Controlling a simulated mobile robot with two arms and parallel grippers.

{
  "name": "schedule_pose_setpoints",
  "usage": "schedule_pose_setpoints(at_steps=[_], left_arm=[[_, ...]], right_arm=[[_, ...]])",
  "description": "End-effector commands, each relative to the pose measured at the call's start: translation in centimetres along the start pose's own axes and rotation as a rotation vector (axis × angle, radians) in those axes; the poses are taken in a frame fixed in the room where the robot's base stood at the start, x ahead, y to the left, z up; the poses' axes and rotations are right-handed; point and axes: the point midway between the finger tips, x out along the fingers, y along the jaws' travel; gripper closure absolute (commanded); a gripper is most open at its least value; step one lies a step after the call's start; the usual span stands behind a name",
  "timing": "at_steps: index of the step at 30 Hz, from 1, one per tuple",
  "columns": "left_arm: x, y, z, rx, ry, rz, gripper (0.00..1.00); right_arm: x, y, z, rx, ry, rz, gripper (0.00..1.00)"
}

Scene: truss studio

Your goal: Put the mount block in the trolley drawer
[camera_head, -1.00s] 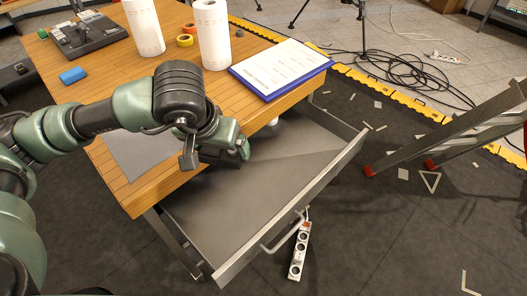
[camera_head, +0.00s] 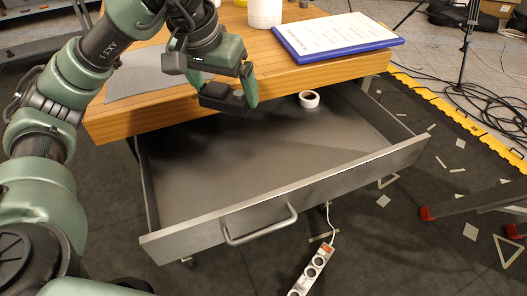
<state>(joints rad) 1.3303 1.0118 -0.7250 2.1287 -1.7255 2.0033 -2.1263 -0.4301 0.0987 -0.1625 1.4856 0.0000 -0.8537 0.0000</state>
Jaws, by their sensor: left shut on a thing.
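My left gripper (camera_head: 229,98) is above the back left part of the open drawer, near the front edge of the wooden top. It is shut on a small dark block, the mount block (camera_head: 222,96), and holds it between its fingers. The trolley drawer (camera_head: 275,165) is pulled out, with a grey floor and a bar handle on its front. A white tape roll (camera_head: 309,99) lies inside at the back. My right gripper is not in view.
The trolley's wooden top (camera_head: 130,121) carries a grey mat (camera_head: 160,75), a blue clipboard (camera_head: 335,36) with paper and a white roll (camera_head: 264,12). A power strip (camera_head: 312,270) lies on the floor before the drawer. Most of the drawer floor is clear.

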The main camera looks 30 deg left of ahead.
Motion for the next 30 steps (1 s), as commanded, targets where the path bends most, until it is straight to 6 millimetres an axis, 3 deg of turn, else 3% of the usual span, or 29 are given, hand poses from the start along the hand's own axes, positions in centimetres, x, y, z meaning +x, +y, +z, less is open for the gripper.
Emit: schedule_pose_setpoints(at_steps=[7, 18, 30], left_arm=[[3.2, -0.2, 1.5, 0.001, -0.005, 0.001, 0.57], [12.2, -0.2, 5.3, 0.001, -0.007, -0.001, 0.57], [16.7, -0.1, 7.1, 0.001, -0.004, 0.001, 0.57]], right_arm=[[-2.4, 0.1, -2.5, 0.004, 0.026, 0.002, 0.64], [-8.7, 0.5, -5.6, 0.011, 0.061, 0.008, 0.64], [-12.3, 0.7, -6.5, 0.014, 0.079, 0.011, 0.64]])
